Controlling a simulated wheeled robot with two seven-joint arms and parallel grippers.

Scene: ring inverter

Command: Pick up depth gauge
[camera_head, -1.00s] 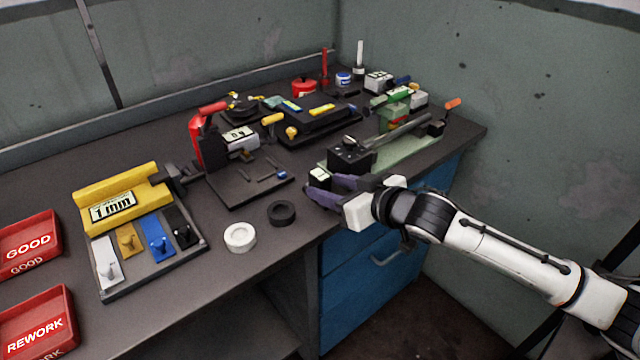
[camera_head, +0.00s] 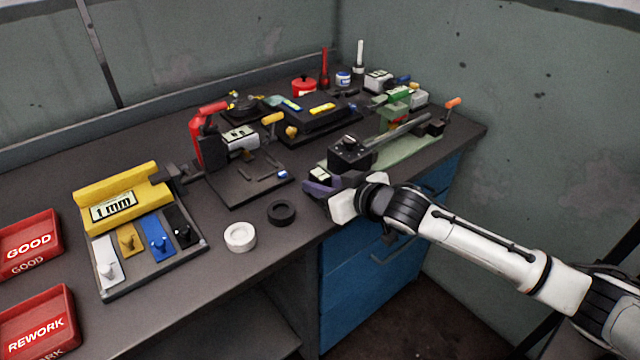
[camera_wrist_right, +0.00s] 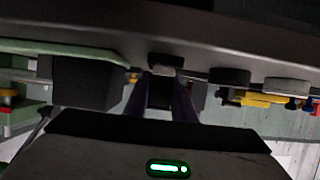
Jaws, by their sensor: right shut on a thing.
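A small dark gauge with a pale display face (camera_head: 319,174), which I take to be the depth gauge, is at the bench's front edge. My right gripper (camera_head: 322,189) is shut on it, with purple fingers on either side. In the right wrist view a dark block (camera_wrist_right: 160,92) sits between the two fingers. The gripper hides most of the gauge's body in the head view. I cannot tell whether the gauge still touches the bench. My left gripper is not in view.
A black ring (camera_head: 281,212) and a white ring (camera_head: 240,237) lie left of the gripper. A black block fixture (camera_head: 350,153) on a green plate stands close behind it. A yellow gauge stand (camera_head: 122,196) and red trays (camera_head: 30,243) are farther left.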

